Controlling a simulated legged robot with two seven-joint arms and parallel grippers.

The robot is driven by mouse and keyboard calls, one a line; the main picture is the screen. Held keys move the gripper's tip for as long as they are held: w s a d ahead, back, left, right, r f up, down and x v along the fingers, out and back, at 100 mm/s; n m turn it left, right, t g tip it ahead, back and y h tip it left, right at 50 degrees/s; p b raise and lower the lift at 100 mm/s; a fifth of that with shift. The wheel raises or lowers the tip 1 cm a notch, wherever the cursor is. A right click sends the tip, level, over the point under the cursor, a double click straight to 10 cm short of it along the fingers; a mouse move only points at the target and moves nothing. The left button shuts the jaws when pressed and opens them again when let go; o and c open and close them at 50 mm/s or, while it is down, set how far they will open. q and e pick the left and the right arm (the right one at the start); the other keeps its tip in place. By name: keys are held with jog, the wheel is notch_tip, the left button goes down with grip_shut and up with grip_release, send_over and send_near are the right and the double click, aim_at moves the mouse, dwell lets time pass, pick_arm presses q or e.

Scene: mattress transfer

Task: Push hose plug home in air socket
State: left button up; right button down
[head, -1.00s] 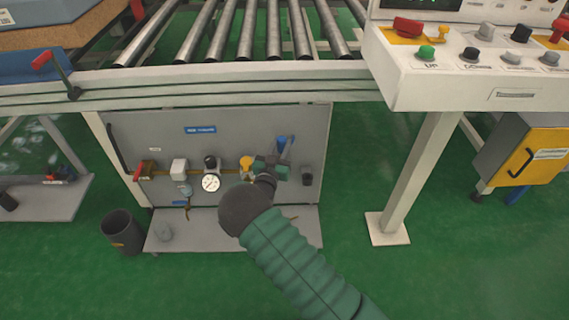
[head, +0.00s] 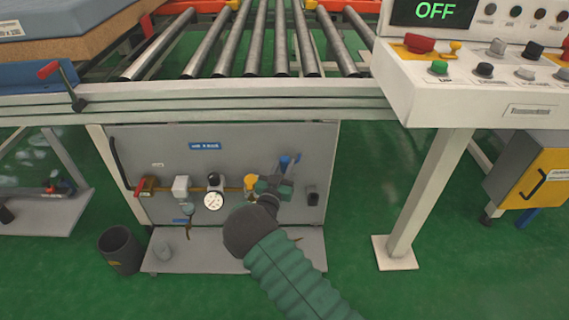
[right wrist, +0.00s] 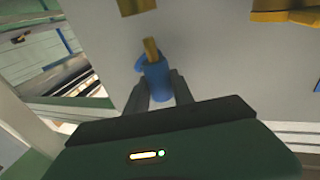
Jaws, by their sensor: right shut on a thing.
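My right gripper (head: 274,185) is in front of the grey panel under the roller table. In the right wrist view its two fingers (right wrist: 160,95) are closed around a blue hose plug (right wrist: 157,82) with a brass-coloured tip (right wrist: 151,50) pointing away. Blue also shows just above the gripper in the head view (head: 287,163). A yellow fitting (head: 250,180), possibly the air socket, sits on the brass pipe just left of the gripper. The plug's tip is hidden in the head view, and I cannot tell whether it touches a socket. My left gripper is not in view.
The panel (head: 150,205) carries a red-handled valve (head: 146,185), a white-faced gauge (head: 214,201) and a black fitting (head: 313,197). A dark bin (head: 121,248) stands at left. A white table leg (head: 425,205) stands right of my arm, with open green floor around it.

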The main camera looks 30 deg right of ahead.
jog(key=shift+f, duration=0.75)
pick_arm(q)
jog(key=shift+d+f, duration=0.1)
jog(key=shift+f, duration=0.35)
pick_arm(e)
jog(key=shift+d, duration=0.15)
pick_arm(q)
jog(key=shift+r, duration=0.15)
